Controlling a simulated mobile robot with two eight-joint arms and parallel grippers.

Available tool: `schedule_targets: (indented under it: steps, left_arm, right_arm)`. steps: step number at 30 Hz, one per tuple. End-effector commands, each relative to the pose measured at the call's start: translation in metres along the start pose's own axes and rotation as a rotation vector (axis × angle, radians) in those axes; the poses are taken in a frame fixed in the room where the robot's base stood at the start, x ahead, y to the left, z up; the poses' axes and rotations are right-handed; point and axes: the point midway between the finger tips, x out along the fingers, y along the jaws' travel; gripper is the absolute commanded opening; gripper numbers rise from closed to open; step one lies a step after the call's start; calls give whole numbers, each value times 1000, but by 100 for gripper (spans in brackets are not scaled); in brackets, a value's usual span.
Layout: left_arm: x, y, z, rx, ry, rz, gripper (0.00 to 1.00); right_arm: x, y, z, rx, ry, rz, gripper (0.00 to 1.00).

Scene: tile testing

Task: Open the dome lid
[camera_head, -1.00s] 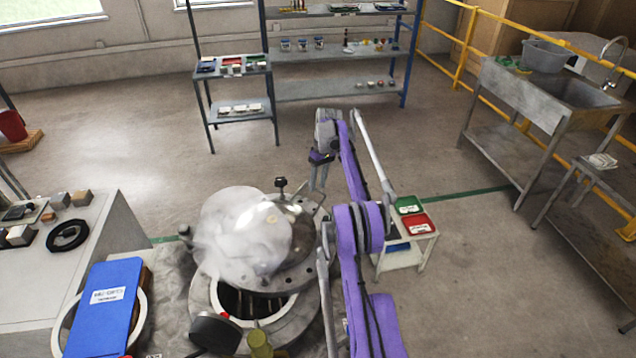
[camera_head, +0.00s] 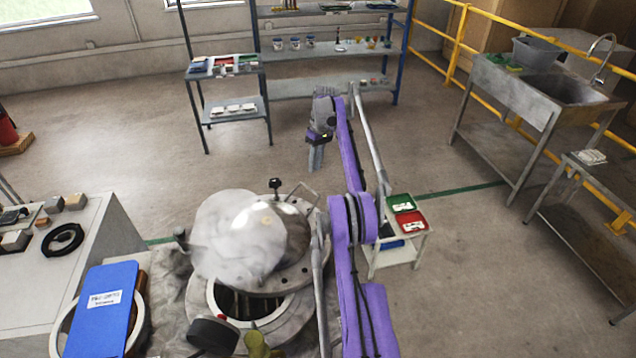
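The dome lid (camera_head: 297,276) is a grey metal dome with a bolted flange. It sits off-centre over a round vessel (camera_head: 290,322), towards the back, so part of the dark opening shows in front. A whitish cloud covers its left side. A bar handle (camera_head: 305,195) and a black knob (camera_head: 275,184) show at its back edge. My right gripper (camera_head: 316,160) points down above and behind the handle, apart from it. Its fingers are seen edge-on, so whether they are open is unclear. My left gripper is not in view.
A blue labelled board (camera_head: 102,305) leans on a ring at the front left. A grey bench (camera_head: 90,245) with small blocks stands left. A small cart (camera_head: 410,250) with green and red trays stands right of my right arm. Open floor lies behind the vessel.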

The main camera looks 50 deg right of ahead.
Motion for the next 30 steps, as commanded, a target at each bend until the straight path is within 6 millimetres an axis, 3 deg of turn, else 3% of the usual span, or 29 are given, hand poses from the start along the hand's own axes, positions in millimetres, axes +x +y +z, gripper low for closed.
schedule_targets:
  steps: [3,14,23,30]
  left_arm:
    - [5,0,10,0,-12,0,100]
    - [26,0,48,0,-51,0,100]
    - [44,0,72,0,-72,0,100]
    - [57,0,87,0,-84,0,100]
  right_arm:
    - [2,4,11,-52,30,-2,0]
    - [14,-2,74,-356,232,45,0]
    - [37,-34,147,-597,394,170,0]
    - [66,-72,209,-760,490,310,0]
